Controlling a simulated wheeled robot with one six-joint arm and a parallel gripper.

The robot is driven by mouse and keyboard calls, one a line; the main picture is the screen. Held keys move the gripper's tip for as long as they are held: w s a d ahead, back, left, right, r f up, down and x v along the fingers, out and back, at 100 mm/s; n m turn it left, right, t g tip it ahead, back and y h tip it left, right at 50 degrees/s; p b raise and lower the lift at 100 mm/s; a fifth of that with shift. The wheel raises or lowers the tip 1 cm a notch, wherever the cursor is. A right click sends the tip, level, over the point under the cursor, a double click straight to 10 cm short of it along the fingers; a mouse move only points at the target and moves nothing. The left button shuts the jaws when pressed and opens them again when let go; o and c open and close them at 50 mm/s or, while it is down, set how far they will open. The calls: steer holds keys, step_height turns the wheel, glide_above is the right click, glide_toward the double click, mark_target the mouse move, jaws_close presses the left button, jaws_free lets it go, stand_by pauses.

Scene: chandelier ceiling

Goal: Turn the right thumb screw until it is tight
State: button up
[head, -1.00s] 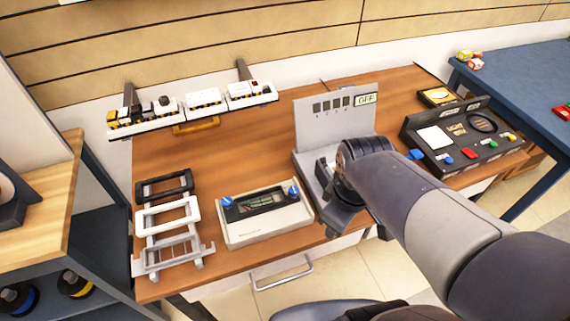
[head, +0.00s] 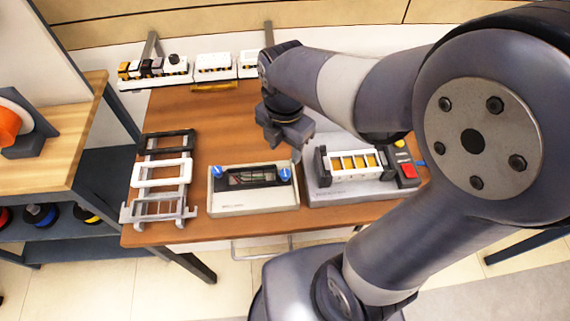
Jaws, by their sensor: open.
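A beige box (head: 252,200) with a black top panel and a small window sits near the front edge of the wooden table. It has two blue thumb screws, the left one (head: 215,172) at its left end and the right one (head: 285,174) at its right end. My gripper (head: 297,153) is open and points down, just behind and above the right thumb screw, apart from it as far as I can tell. The fingers are partly hidden by the gripper body, and I see nothing held between them.
A grey unit (head: 345,189) with yellow cells stands close to the right of the box, with a red button (head: 407,170) beyond. A rack of frames (head: 160,178) lies at the left. A toy train shelf (head: 155,82) is at the back. Bare wood (head: 205,120) lies behind the box.

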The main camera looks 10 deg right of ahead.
mark_target(285, 172)
step_height(285, 172, down, 9)
steer(key=shift+f+b, duration=0.1)
steer(key=shift+b, duration=0.2)
steer(key=shift+c, duration=0.3)
steer(key=c, duration=0.9)
steer(key=shift+c, duration=0.2)
